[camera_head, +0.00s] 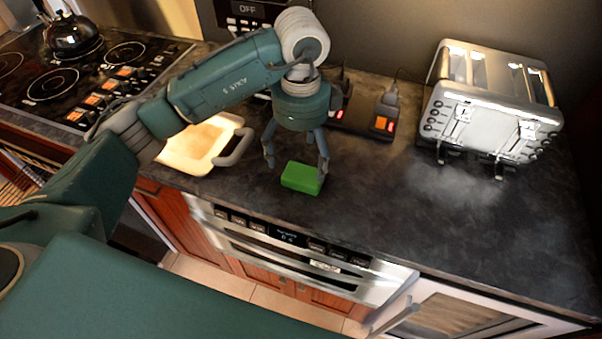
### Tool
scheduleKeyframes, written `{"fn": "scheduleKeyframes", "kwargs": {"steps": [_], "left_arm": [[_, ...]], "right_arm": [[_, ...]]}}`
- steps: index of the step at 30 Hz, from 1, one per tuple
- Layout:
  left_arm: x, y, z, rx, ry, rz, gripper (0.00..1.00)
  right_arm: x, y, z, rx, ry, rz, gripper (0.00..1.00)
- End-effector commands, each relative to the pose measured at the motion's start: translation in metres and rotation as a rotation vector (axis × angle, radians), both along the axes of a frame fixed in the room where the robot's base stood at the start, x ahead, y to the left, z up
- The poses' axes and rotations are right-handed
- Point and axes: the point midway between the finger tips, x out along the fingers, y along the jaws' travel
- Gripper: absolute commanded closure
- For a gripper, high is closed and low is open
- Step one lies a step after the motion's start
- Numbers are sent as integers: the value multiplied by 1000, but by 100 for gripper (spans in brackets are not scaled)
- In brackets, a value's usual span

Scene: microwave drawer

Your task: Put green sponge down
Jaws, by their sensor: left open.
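The green sponge (302,178) lies on the dark countertop (400,215), close to the front edge and above the drawer appliance. My left gripper (296,163) points down at the sponge from above and behind it. Its fingers are spread, one to the left of the sponge and one near its right end. Whether the right finger touches the sponge, I cannot tell. My right gripper is not in view.
A cream tray with grey handles (203,145) sits left of the sponge. A chrome toaster (490,105) stands at the right. A kettle (72,32) is on the stove (60,85). The microwave drawer (300,255) is below the counter. Counter right of the sponge is clear.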

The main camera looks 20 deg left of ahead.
Motion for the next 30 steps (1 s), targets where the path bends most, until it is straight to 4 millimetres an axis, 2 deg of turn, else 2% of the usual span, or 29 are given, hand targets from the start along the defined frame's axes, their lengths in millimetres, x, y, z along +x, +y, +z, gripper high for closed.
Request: {"fn": "scheduleKeyframes", "kwargs": {"steps": [1, 4, 9, 30], "left_arm": [[1, 0, 8, -1, -5, -1, 14], [1, 0, 26, 1, -5, 1, 14], [0, 0, 39, 1, -1, 0, 14], [0, 0, 41, 0, 1, 1, 14]], "right_arm": [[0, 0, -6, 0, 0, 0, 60], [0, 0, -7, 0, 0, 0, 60], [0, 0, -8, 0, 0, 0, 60], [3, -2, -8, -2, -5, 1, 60]]}}
